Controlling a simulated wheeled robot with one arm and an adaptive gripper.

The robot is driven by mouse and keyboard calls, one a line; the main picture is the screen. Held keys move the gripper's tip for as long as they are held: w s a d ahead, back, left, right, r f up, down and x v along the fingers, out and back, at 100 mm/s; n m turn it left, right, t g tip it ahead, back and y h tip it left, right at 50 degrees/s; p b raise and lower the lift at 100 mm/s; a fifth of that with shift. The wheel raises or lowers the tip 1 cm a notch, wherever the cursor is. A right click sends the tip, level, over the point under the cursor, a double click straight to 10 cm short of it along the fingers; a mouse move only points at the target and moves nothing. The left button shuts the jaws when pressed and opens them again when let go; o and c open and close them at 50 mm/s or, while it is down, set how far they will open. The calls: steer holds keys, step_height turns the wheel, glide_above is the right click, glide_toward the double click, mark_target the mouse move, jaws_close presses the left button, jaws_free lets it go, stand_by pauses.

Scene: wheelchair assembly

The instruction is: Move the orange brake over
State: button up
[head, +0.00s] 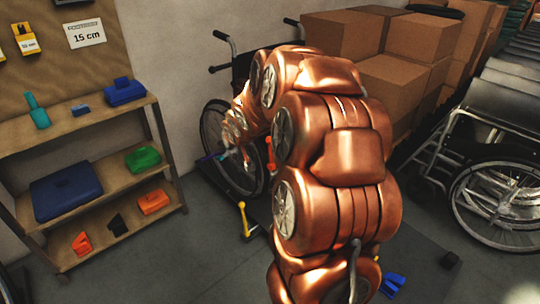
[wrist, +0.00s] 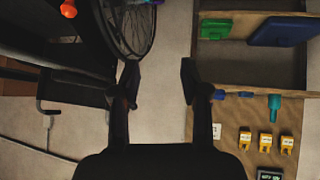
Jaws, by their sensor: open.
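An orange round-ended part (head: 271,155), which looks like the brake lever, sits by the wheelchair (head: 216,135) at the back wall, partly behind my copper arm. An orange knob also shows at the top left of the wrist view (wrist: 68,9), beside the wheelchair's wheel (wrist: 128,40). My gripper (wrist: 158,80) is open, with nothing between its fingers; bare floor and wall show through the gap. The orange knob is apart from it, up and to the left. In the head view my arm hides most of the wheelchair, and the fingers cannot be made out.
A wooden shelf (head: 75,125) at left holds coloured cases, an orange case (head: 153,201) and a small orange piece (head: 82,243). A yellow lever (head: 244,218) stands by the dark platform. Cardboard boxes (head: 385,75) and folded wheelchairs (head: 500,190) fill the right.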

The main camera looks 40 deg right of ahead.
steer(key=w+d+f+t+b, duration=0.25)
steer(key=w+d+f, duration=0.2)
steer(key=d, duration=0.25)
steer(key=t+h+b, duration=0.1)
steer(key=t+b, duration=0.6)
steer(key=b, duration=0.5)
glide_toward(271, 145)
steer(key=a+x, duration=0.1)
steer(key=x, duration=0.2)
steer(key=shift+g, duration=0.25)
steer(key=shift+d+b+x, duration=0.15)
steer(key=shift+b+x, duration=0.05)
steer(key=shift+x, duration=1.2)
steer(key=shift+d+b+x, duration=0.15)
steer(key=shift+b+x, duration=0.05)
steer(key=shift+x, duration=1.2)
steer(key=shift+d+b+x, duration=0.2)
steer(key=shift+x, duration=1.2)
steer(key=shift+s, duration=0.15)
jaws_close()
